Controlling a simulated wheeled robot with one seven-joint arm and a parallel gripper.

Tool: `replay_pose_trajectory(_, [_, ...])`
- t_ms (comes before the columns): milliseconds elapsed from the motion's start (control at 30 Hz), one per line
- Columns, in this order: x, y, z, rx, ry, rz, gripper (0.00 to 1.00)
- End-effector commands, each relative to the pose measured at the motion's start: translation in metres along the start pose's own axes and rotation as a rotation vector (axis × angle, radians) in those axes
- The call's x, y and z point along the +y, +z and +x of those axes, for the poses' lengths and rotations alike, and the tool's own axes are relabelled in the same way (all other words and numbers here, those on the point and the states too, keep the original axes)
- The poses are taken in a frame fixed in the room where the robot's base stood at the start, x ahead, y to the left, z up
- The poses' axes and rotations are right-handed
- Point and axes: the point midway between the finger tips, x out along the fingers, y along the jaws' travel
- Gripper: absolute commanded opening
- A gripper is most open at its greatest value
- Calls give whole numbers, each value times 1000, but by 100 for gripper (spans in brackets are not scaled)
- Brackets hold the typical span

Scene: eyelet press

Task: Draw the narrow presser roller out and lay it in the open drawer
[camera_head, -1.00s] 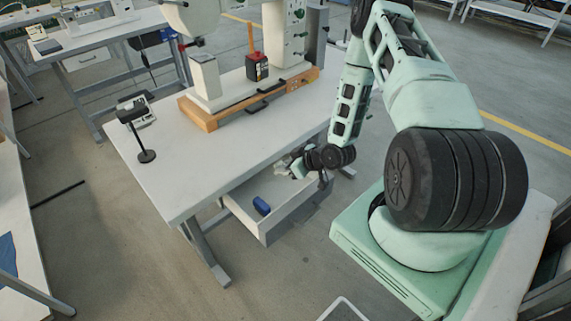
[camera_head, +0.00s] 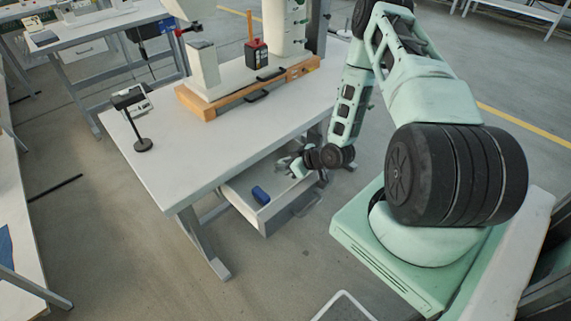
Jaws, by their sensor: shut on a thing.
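The open drawer (camera_head: 287,216) sticks out from under the right side of the white table. My gripper (camera_head: 296,168) is low at the drawer's far right end, over or just beside its inside. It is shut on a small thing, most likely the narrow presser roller. The jaws and what they hold are too small and too mixed with the dark wrist to make out well. The press (camera_head: 206,68) stands on the table on a wooden-edged base, with its top cut off by the frame.
The tabletop's near part is clear. The table edge is close to my forearm.

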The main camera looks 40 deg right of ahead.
Motion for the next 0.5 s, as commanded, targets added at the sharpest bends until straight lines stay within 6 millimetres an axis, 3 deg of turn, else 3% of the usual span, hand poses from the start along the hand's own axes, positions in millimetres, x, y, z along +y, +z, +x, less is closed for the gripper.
replay_pose_trajectory(167, [0, 0, 0, 0, 0, 0, 0])
replay_pose_trajectory(200, [0, 0, 0, 0, 0, 0, 31])
replay_pose_trajectory(267, [0, 0, 0, 0, 0, 0, 45])
replay_pose_trajectory(500, [0, 0, 0, 0, 0, 0, 45])
